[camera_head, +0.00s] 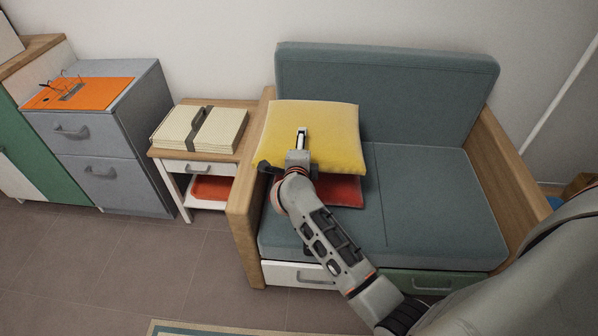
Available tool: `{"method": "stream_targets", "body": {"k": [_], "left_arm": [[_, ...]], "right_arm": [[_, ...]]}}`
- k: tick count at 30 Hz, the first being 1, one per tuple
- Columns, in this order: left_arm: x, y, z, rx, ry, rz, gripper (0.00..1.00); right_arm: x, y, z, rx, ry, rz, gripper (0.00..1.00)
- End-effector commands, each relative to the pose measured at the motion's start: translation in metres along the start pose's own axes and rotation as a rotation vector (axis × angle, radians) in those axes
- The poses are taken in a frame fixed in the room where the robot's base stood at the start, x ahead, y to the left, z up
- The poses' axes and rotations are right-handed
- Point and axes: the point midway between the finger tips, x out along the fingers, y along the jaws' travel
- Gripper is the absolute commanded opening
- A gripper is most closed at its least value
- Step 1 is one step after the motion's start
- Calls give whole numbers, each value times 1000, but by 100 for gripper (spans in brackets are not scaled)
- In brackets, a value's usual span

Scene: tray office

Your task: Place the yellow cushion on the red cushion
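The yellow cushion (336,126) is at the left end of the sofa, overlapping the left armrest and backrest in the picture. The red cushion (342,191) lies on the seat below it, mostly hidden by the yellow cushion and my arm. The yellow cushion appears above the red one; I cannot tell whether they touch. My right gripper (301,141) is at the yellow cushion's front edge, with one finger over its top. It appears shut on that edge; the lower finger is hidden. My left gripper is out of view.
The blue-grey sofa (436,195) has wooden armrests (247,205) and a clear right seat. To its left stand a side table (245,104) with a bound stack (199,128) and a grey drawer cabinet (110,150). A rug edge (215,329) shows on the floor.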

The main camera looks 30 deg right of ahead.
Motion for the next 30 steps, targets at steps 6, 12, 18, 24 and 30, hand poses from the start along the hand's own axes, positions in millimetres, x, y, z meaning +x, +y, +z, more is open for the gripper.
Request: {"method": "stream_targets", "body": {"k": [6,12,18,24,30], "left_arm": [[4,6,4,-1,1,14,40],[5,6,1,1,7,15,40],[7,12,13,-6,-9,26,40],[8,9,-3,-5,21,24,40],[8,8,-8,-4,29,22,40]], "right_arm": [[14,44,0,-5,1,4,39],[18,49,0,-1,-1,-3,39],[27,80,0,-5,1,5,39],[31,88,0,-1,-1,-2,39],[30,85,1,1,-1,-4,39]]}}
